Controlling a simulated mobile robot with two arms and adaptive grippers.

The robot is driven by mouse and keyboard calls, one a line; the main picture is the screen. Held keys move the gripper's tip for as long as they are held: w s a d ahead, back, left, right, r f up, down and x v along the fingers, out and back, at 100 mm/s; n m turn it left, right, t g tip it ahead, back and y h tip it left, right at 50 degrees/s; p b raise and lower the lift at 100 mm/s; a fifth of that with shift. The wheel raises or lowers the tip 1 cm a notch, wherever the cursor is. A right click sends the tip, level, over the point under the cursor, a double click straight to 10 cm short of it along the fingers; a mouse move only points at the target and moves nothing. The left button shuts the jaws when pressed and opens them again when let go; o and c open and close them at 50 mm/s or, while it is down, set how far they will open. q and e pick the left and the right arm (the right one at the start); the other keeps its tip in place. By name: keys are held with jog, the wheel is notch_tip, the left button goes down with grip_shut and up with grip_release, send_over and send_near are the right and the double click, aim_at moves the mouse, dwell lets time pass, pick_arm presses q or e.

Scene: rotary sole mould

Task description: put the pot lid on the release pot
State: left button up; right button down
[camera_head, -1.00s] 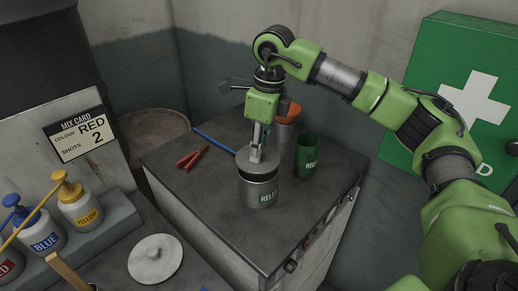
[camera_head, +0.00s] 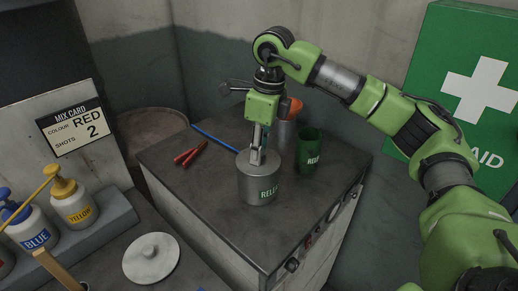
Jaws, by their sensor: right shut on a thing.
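The release pot (camera_head: 256,188) is a silver cylinder with a green label, upright on the dark cabinet top. My right gripper (camera_head: 257,157) points down at the top of the pot, shut on the grey pot lid (camera_head: 244,160). The lid lies level on the pot's mouth with no clear gap at the rim. The fingers hide the lid's middle and its knob. My left gripper is not in view.
A green tin (camera_head: 309,151) with a similar label stands close right of the pot. Behind are a metal container (camera_head: 284,132) with an orange thing, red-handled pliers (camera_head: 190,154) and a blue rod (camera_head: 213,138). A second round lid (camera_head: 151,258) lies on the lower left bench.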

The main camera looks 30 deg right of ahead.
jog(key=c, duration=1.7)
grip_release()
jog(key=shift+r, duration=0.15)
notch_tip(320, 180, up, 12)
jog(key=s+d, duration=0.1)
jog(key=shift+f, duration=0.2)
